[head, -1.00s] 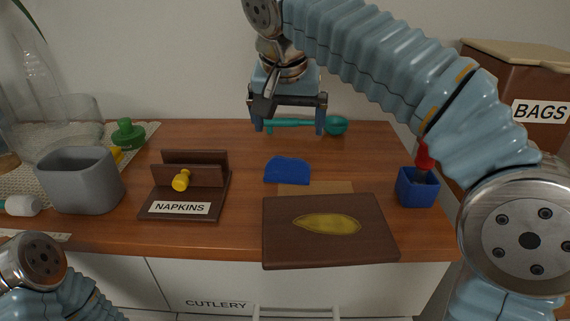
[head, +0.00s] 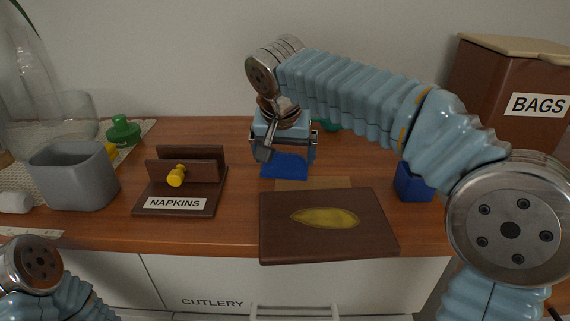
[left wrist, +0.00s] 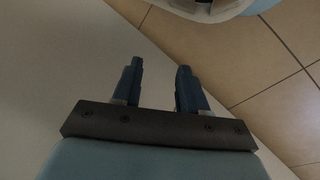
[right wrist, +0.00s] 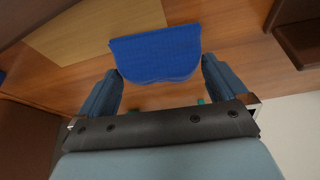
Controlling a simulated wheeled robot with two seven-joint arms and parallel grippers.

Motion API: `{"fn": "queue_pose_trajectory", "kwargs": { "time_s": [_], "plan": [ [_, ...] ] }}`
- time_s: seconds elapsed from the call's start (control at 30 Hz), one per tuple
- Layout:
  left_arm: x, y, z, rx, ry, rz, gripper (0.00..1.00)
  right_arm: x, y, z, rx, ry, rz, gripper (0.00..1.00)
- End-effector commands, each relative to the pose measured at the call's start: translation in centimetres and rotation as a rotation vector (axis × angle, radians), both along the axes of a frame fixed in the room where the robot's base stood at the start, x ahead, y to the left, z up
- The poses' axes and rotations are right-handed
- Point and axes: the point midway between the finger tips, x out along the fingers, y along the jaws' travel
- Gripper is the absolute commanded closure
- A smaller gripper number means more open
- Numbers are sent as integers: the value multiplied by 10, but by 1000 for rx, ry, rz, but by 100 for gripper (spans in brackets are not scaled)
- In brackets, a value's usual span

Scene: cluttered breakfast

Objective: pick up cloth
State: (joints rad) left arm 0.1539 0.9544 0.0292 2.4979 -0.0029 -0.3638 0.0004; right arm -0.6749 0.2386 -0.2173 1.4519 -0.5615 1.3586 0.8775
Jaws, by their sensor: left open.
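The blue cloth (head: 284,166) lies flat on the wooden counter, behind the dark board. In the right wrist view the cloth (right wrist: 155,53) lies ahead of and between the fingers. My right gripper (head: 283,160) is over the cloth in the head view, its fingers apart on either side. In the right wrist view the right gripper (right wrist: 160,85) is open with nothing held. My left gripper (left wrist: 157,75) is open and empty in the left wrist view, away from the counter, with floor tiles beyond it.
A dark board with a yellow leaf shape (head: 325,218) lies at the front edge. The napkin holder (head: 180,190) and grey bin (head: 75,177) stand left. A blue cup (head: 412,184) is at right, partly behind my right arm. A teal utensil (head: 330,125) lies behind.

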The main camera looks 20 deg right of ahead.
Motion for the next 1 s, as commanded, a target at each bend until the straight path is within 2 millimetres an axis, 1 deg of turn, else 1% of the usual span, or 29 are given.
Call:
{"fn": "queue_pose_trajectory", "kwargs": {
  "time_s": [0.03, 0.37, 0.4, 0.63, 0.77, 0.87, 0.9, 0.97, 1.0],
  "plan": [
    [0, 0, 0, 0, 0, 0, 57, 0, 0, 0, 0, 0, 0, 8],
    [0, 0, 0, 0, 0, 0, 57, 0, 0, 0, 0, 0, 0, 58],
    [0, 0, 0, 0, 0, 0, 57, 0, 0, 0, 0, 0, 0, 60],
    [0, 0, 0, 0, 0, 0, 57, 0, 0, 2, 0, 0, 0, 60],
    [0, 0, 2, 0, 0, 0, 57, 0, 0, 11, 0, -1, 0, 60],
    [0, 0, 5, 0, 0, 0, 57, 1, 1, 27, 2, -3, -1, 60],
    [0, 0, 7, -1, 0, -1, 57, -1, 0, 37, 3, -4, 1, 60],
    [0, 0, 6, -1, 0, -1, 57, -14, -3, 50, 3, -6, 1, 60],
    [0, 0, 6, -1, 0, -1, 57, -22, -5, 59, 3, -6, 1, 60]
  ]
}}
